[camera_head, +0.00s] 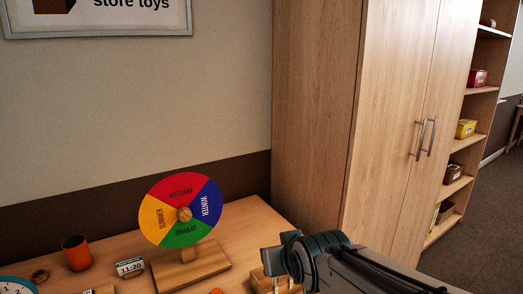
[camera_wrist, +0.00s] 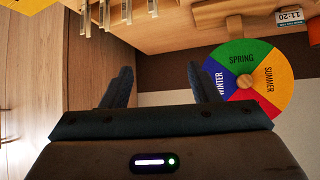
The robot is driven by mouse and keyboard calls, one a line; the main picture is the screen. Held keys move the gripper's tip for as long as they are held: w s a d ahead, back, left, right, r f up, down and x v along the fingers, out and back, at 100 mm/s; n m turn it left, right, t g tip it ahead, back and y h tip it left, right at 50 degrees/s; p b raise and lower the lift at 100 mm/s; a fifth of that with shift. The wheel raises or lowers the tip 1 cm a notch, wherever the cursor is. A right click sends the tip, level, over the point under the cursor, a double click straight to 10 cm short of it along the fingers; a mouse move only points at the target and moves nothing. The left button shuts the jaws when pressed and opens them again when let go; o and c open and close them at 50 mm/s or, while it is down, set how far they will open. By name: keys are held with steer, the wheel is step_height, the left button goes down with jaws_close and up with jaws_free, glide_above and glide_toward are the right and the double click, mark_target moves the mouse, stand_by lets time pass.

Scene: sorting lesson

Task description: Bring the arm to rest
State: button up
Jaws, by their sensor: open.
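My gripper (camera_head: 278,258) is at the lower middle of the head view, beside the season wheel and over the right end of the table. In the wrist view my gripper (camera_wrist: 161,84) shows two dark fingers spread apart with nothing between them. The season wheel (camera_head: 182,210) stands upright on a wooden base, with red, blue, green and yellow parts. It also shows upside down in the wrist view (camera_wrist: 248,82), near the right finger. My arm reaches in from the lower right.
The wooden table (camera_head: 225,225) also holds an orange cup (camera_head: 76,252), a small 11:20 display (camera_head: 130,267) and a clock (camera_head: 15,286). A wooden block holder (camera_head: 262,282) lies below my gripper. A tall cupboard (camera_head: 330,110) and shelves (camera_head: 470,140) stand to the right.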

steer(key=s+d+r+m+g+h+p, duration=0.1)
steer(key=s+d+r+g+p, duration=0.2)
steer(key=s+d+p, duration=0.2)
steer(key=s+d+r+m+g+h+p, duration=0.1)
steer(key=s+d+r+m+g+p, duration=0.1)
steer(key=s+d+g+p, duration=0.2)
steer(key=s+d+p, duration=0.1)
steer(key=s+p, duration=0.2)
steer(key=shift+s+d+r, duration=0.35)
steer(key=shift+s+r, duration=0.05)
steer(key=c, duration=0.4)
steer(key=shift+a, duration=0.15)
